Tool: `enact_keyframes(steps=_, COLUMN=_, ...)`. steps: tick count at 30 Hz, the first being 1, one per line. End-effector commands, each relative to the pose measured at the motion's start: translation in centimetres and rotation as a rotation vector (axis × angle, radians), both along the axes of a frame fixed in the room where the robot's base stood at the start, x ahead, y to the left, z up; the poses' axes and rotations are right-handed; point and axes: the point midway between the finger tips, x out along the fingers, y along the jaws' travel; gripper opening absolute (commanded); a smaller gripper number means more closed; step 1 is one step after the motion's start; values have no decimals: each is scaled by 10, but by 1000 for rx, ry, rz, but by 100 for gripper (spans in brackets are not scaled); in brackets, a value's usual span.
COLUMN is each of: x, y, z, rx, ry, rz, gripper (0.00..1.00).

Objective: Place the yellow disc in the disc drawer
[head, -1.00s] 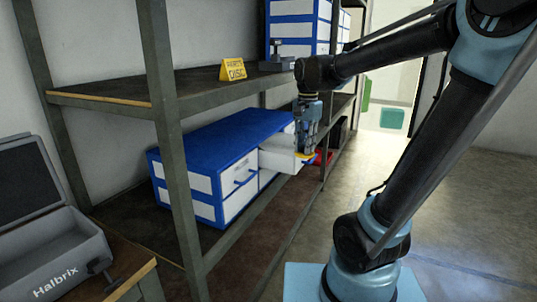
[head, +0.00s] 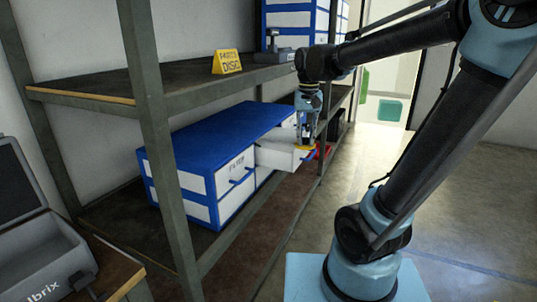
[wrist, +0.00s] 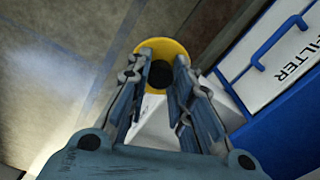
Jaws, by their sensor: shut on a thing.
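The yellow disc (wrist: 160,44) is a ring with a dark centre, held between my gripper's fingertips (wrist: 163,72) in the wrist view. In the head view my gripper (head: 306,132) points down at the front of an open white drawer (head: 272,154). A thin yellow edge of the disc shows below the fingers, by the drawer's front. The drawer belongs to a blue-and-white cabinet (head: 215,140) on the lower shelf. In the wrist view the drawer's white surface (wrist: 150,122) shows below the disc. I cannot tell whether the disc touches the drawer.
A closed drawer with a blue handle (wrist: 272,50), marked FILTER, is beside the open one. A yellow sign reading DISC (head: 227,62) stands on the upper shelf (head: 190,85). A shelf post (head: 155,130) stands left. A red thing (head: 322,152) lies beyond the drawer.

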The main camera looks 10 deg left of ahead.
Motion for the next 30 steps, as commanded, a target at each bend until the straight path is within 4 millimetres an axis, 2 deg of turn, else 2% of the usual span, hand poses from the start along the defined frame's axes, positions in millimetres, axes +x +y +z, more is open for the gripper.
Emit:
enact_keyframes(steps=4, x=3, y=1, z=0, rx=0, ry=0, rz=46, gripper=0)
enact_keyframes(steps=8, x=17, y=6, z=1, rx=0, ry=0, rz=50, gripper=0)
enact_keyframes(steps=30, x=129, y=49, z=0, rx=0, ry=0, rz=47, gripper=0)
